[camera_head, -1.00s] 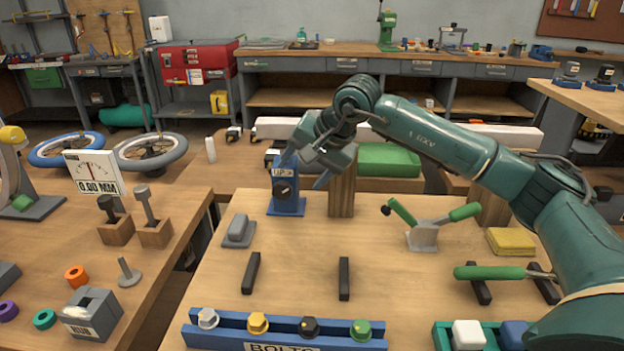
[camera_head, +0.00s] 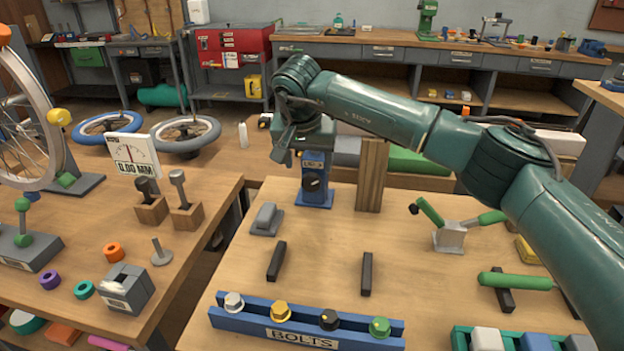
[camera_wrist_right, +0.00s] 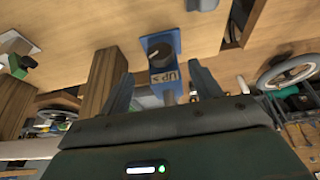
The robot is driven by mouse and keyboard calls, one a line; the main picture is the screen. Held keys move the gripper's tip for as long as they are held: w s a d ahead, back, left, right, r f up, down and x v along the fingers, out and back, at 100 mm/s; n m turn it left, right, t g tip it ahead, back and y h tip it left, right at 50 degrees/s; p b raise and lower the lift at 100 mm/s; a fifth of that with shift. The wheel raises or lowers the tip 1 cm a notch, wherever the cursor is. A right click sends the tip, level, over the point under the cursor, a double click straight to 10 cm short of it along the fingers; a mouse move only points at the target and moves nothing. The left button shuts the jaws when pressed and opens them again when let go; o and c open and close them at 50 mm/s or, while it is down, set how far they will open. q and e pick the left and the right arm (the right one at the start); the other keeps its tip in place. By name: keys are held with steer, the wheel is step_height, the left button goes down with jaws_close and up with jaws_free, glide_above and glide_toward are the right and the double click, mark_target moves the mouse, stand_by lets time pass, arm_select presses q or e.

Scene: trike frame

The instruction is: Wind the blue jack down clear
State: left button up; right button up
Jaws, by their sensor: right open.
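The blue jack (camera_head: 318,196) stands upright on the near table, with a black round knob (camera_head: 311,183) on its front face and a label reading UP. My right gripper (camera_head: 292,150) is at the top of the jack in the head view and hides its upper end. In the right wrist view the open fingers of the right gripper (camera_wrist_right: 162,88) are apart and empty. The blue jack (camera_wrist_right: 162,42) shows beyond and between them, its knob (camera_wrist_right: 160,55) facing the camera. No contact is visible. My left gripper is not in view.
A wooden post (camera_head: 371,175) stands just right of the jack. A grey block (camera_head: 267,219) lies in front to the left, and a green-handled clamp (camera_head: 450,235) stands to the right. A blue bolt rack (camera_head: 235,320) lines the front.

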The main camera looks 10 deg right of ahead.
mark_target(311, 179)
steer(key=x, duration=0.7)
steer(key=shift+w+f, duration=0.1)
steer(key=shift+f, duration=0.1)
steer(key=shift+c, duration=0.3)
steer(key=c, duration=0.9)
